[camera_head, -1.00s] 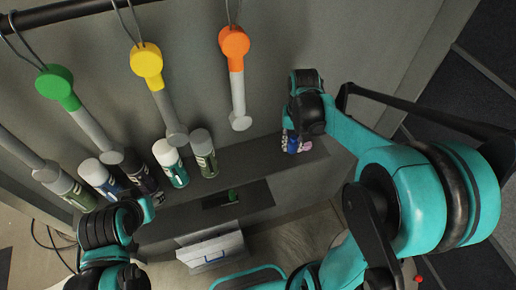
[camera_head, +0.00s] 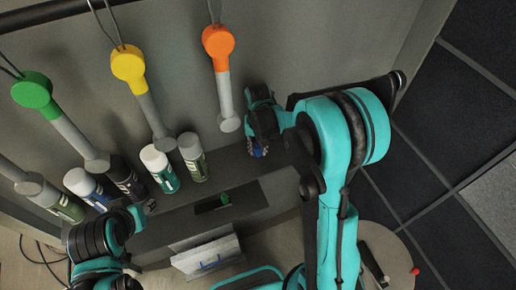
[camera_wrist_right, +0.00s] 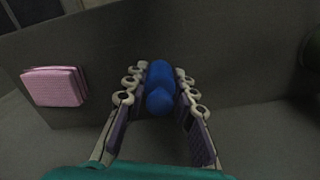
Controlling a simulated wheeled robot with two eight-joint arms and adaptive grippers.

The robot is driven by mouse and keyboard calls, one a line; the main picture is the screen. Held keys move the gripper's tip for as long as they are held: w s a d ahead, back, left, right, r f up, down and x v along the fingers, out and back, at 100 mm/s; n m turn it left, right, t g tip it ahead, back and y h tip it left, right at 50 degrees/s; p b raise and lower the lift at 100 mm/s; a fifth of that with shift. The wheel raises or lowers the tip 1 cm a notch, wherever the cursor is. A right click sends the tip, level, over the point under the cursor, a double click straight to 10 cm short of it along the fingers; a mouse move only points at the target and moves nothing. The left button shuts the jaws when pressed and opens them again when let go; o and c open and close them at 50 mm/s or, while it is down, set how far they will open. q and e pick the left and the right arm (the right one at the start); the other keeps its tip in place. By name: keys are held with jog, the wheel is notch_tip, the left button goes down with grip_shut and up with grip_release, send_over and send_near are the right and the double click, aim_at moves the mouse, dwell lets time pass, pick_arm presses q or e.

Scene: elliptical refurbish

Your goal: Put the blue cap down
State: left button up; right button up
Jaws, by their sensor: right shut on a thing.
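The blue cap (camera_wrist_right: 159,88) is between the fingers of my right gripper (camera_wrist_right: 158,98) in the right wrist view. The fingers are shut on it from both sides. In the head view, my right gripper (camera_head: 257,148) is over the right part of the grey ledge, and a bit of blue shows at its tips. I cannot tell whether the cap touches the ledge. My left gripper (camera_head: 140,212) is at the lower left near the ledge's front edge. Its fingers are too small and dark to judge.
A pink sponge-like block (camera_wrist_right: 54,87) lies left of the cap. Several spray cans (camera_head: 160,170) stand on the ledge's left part. Green, yellow and orange (camera_head: 216,42) hanging tools are above. A slot with a green item (camera_head: 225,198) and a white box (camera_head: 207,256) are in front.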

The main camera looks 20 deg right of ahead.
jog(key=shift+f, duration=0.1)
jog(key=o, duration=0.7)
jog(key=shift+o, duration=0.2)
